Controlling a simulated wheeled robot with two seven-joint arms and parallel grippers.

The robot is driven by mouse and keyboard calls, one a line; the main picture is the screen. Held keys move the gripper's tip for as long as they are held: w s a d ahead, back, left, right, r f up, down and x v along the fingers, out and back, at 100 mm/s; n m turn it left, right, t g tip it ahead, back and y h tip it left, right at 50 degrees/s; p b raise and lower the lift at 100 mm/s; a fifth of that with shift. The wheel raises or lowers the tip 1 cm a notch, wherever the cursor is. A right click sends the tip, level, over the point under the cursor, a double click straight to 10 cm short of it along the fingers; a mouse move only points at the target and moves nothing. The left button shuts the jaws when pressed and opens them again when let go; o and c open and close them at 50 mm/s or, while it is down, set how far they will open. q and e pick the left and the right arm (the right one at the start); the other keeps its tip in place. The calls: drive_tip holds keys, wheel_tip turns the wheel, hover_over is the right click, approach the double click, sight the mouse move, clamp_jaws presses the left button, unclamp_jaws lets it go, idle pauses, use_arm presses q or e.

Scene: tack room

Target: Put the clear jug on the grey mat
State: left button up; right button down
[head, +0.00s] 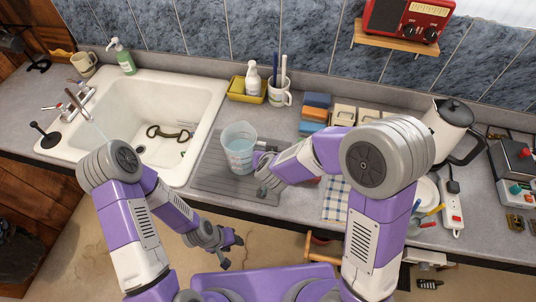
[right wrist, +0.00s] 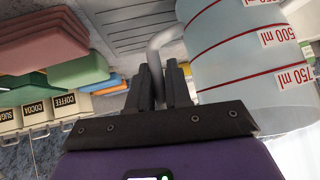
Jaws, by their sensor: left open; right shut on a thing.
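The clear jug (head: 238,140), with red measuring lines, is upright over the grey ribbed mat (head: 215,182) beside the sink. I cannot tell whether its base touches the mat. My right gripper (head: 264,172) is at the jug's right side. In the right wrist view my right gripper (right wrist: 162,85) is shut on the handle of the jug (right wrist: 235,60), and part of the grey mat (right wrist: 130,28) shows behind. My left gripper (head: 230,250) is open and empty, low in front of the counter.
The white sink (head: 205,100) lies left of the mat. A yellow caddy (head: 238,90) and a mug with brushes (head: 280,95) stand behind it.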

drive_tip(key=shift+r, duration=0.1)
drive_tip(key=c, duration=1.1)
unclamp_jaws()
drive_tip(key=shift+o, duration=0.2)
drive_tip(key=shift+s+r, duration=0.15)
drive_tip(key=shift+r, duration=0.05)
drive_tip(key=p+v, duration=0.4)
drive_tip(key=v, duration=0.7)
drive_tip(key=shift+s, duration=0.2)
